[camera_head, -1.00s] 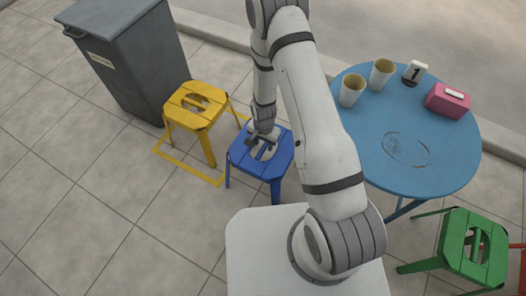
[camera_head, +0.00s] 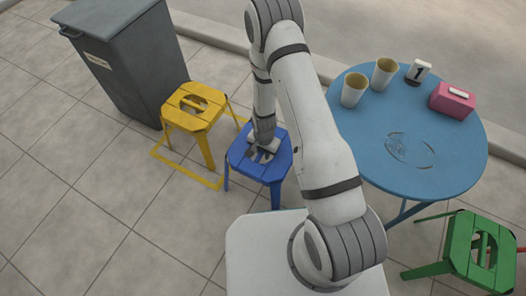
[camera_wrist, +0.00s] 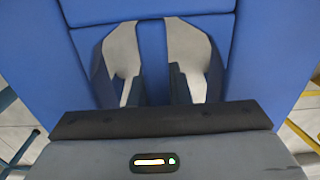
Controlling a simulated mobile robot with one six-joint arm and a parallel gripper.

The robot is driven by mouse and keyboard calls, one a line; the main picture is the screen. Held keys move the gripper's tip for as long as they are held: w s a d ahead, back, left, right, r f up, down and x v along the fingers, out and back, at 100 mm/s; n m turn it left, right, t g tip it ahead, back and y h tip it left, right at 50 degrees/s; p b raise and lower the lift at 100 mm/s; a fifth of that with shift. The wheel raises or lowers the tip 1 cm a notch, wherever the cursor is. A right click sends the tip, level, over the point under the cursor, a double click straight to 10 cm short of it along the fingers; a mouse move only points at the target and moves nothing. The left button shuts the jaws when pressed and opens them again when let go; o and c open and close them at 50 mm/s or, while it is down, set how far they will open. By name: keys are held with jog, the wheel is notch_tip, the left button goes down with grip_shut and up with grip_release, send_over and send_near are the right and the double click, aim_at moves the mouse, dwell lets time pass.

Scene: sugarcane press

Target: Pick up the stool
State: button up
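The blue stool (camera_head: 245,164) stands upright on the tiles at the middle of the head view, between a yellow stool and a blue table. Its slotted seat (camera_wrist: 85,60) fills most of the wrist view, with a blue middle bar (camera_wrist: 153,55) between two cut-outs. My gripper (camera_head: 262,153) is down at the seat. In the wrist view my gripper's (camera_wrist: 158,88) dark fingers lie on either side of the bar, in the cut-outs. I cannot tell whether they press on the bar. The fingertips' lower ends are hidden.
The yellow stool (camera_head: 197,118) stands left, within a yellow floor outline (camera_head: 165,158). A grey bin (camera_head: 125,60) is behind it. The round blue table (camera_head: 440,165) at right holds cups (camera_head: 354,88), a number stand (camera_head: 417,71) and a pink box (camera_head: 453,100). A green stool (camera_head: 462,245) is lower right.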

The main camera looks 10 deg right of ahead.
grip_shut()
dwell(0.3)
notch_tip(320, 180, up, 32)
jog(key=p, duration=1.9)
jog(key=shift+r, duration=0.2)
